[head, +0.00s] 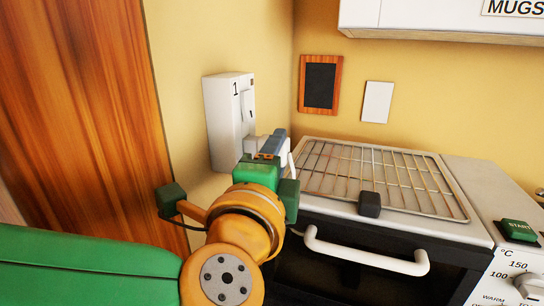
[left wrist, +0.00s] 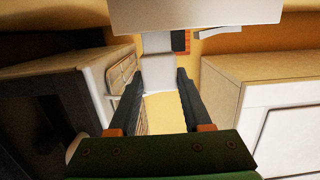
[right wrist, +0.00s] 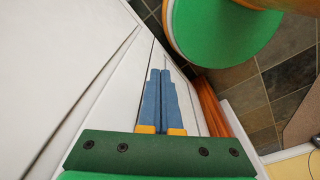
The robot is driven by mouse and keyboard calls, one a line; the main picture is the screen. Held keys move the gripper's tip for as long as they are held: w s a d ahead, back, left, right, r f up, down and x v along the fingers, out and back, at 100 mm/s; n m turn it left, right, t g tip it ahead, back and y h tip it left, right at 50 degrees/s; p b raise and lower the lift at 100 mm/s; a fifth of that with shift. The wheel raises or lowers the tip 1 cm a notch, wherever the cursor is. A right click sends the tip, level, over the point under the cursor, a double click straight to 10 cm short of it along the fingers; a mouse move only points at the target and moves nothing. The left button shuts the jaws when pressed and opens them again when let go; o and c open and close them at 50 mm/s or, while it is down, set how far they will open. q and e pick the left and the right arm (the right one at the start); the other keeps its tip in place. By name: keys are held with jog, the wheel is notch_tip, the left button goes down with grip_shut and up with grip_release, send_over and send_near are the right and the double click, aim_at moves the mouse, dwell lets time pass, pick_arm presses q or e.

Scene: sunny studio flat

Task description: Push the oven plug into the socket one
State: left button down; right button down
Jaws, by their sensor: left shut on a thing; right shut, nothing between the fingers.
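Socket one (head: 222,118) is a white wall box marked "1", left of the oven (head: 335,245). It also fills the top of the left wrist view (left wrist: 195,14). My left gripper (head: 273,146) is at the box's lower right, shut on the pale oven plug (left wrist: 158,75). The plug sits between its two dark fingers, and its narrower far part reaches up to the box's edge in the left wrist view. Whether it has entered the socket is hidden. My right gripper (right wrist: 160,74) is shut and empty, fingers together; it is outside the head view.
A wire rack (head: 375,175) lies on the oven top, with a white oven handle (head: 365,255) below. A dark framed board (head: 320,85) and a white plate (head: 377,102) are on the wall. A white cabinet (head: 440,15) hangs above. A wooden panel (head: 90,110) stands left.

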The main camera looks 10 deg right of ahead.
pick_arm(q)
jog(key=shift+w+a, duration=0.6)
jog(key=shift+a, duration=0.3)
jog(key=shift+c, duration=1.3)
grip_release()
jog(key=shift+s, duration=0.1)
jog(key=b+v, duration=0.3)
jog(key=v, duration=0.4)
